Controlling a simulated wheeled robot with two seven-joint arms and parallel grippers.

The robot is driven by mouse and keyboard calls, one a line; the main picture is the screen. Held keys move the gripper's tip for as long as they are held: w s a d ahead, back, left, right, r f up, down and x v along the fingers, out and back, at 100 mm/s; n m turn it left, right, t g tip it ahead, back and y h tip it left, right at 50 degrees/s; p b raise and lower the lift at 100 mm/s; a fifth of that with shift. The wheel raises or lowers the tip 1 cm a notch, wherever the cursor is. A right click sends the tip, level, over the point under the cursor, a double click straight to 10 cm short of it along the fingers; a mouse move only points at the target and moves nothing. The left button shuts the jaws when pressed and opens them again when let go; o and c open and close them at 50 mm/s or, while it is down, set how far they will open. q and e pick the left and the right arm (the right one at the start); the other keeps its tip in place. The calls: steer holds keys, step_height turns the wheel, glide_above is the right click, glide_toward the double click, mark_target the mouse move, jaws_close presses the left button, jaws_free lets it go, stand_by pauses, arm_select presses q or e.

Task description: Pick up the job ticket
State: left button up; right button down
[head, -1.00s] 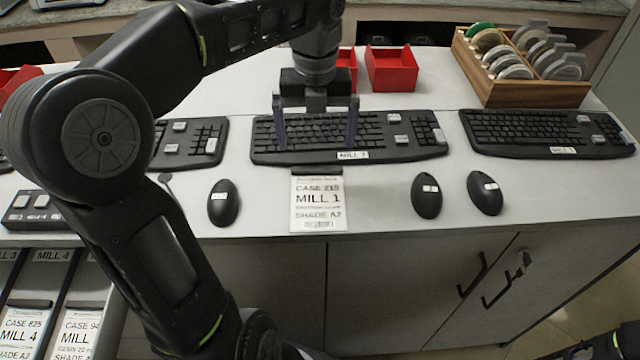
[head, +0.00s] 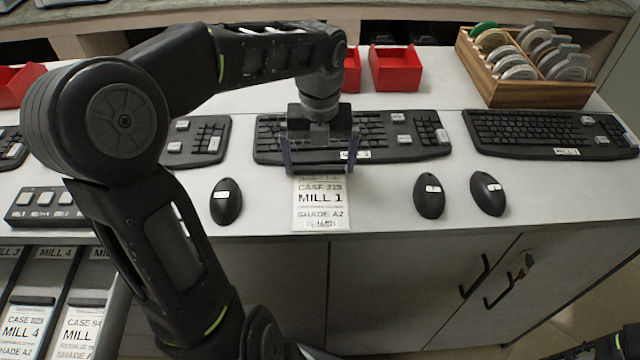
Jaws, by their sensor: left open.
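The job ticket (head: 321,205) is a white card printed "MILL 1", "CASE" and "SHADE A2". It lies on the grey counter at its front edge, in front of the middle keyboard. My left gripper (head: 320,172) is open with nothing between its fingers. Its two fingers point down over the far end of the ticket, one toward each side. I cannot tell how high the tips are above the counter. The ticket's dark top strip is partly hidden by the gripper. My right gripper is not seen.
Keyboards line the counter; the middle one (head: 415,146) is behind the ticket. A mouse (head: 226,202) lies left, two more (head: 429,196) right. Red bins (head: 395,69) and a wooden rack of discs (head: 535,93) stand behind. Other tickets (head: 76,332) sit in slots at lower left.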

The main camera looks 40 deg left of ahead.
arm_select(q)
steer(key=shift+f, duration=0.2)
steer(key=shift+c, duration=0.2)
steer(key=c, duration=1)
